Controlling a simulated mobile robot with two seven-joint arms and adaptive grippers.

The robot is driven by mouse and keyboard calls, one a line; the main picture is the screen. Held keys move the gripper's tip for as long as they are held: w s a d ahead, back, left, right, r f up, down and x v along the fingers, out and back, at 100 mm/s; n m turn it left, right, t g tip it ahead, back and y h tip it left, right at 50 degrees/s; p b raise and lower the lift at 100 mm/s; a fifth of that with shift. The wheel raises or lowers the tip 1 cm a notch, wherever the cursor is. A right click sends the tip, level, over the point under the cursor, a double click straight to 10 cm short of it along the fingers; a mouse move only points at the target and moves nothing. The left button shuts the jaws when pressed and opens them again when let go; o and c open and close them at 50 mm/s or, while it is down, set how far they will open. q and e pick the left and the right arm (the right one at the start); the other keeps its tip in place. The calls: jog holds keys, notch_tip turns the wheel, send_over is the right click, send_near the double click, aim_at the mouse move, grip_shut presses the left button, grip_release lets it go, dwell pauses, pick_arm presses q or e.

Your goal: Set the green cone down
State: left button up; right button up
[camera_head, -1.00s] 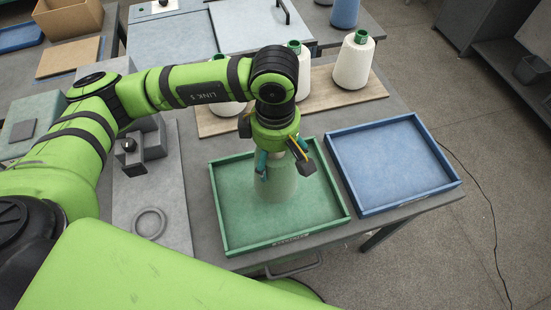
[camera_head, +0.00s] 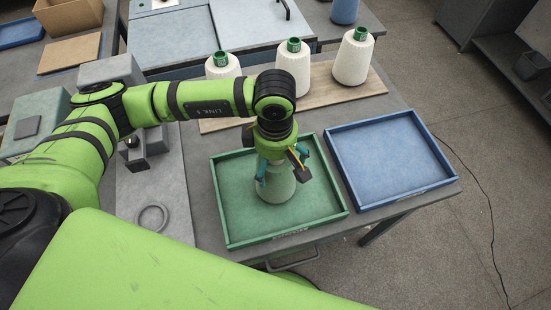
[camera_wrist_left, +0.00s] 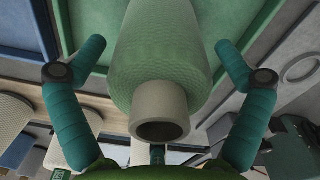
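The green cone (camera_head: 275,186) stands upright in the green tray (camera_head: 232,236), near the middle of its floor. My left gripper (camera_head: 282,174) is over it from above and hides its top in the head view. In the left wrist view the green cone (camera_wrist_left: 160,60) lies between the two teal fingers of my left gripper (camera_wrist_left: 160,48), its pale tube end facing the camera. The fingers are spread, with a gap visible on each side of the cone. My right gripper is not in view.
A blue tray (camera_head: 390,160) lies empty to the right of the green one. Three white cones with green tops, such as the rightmost (camera_head: 353,60), stand on a wooden board (camera_head: 318,100) behind. A grey ring (camera_head: 151,219) lies to the left.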

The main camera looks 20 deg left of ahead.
pick_arm(q)
notch_tip(320, 180, up, 11)
jog(key=b, duration=0.3)
jog(key=shift+r+b, duration=0.1)
jog(key=shift+b, duration=0.2)
jog(key=shift+r, duration=0.55)
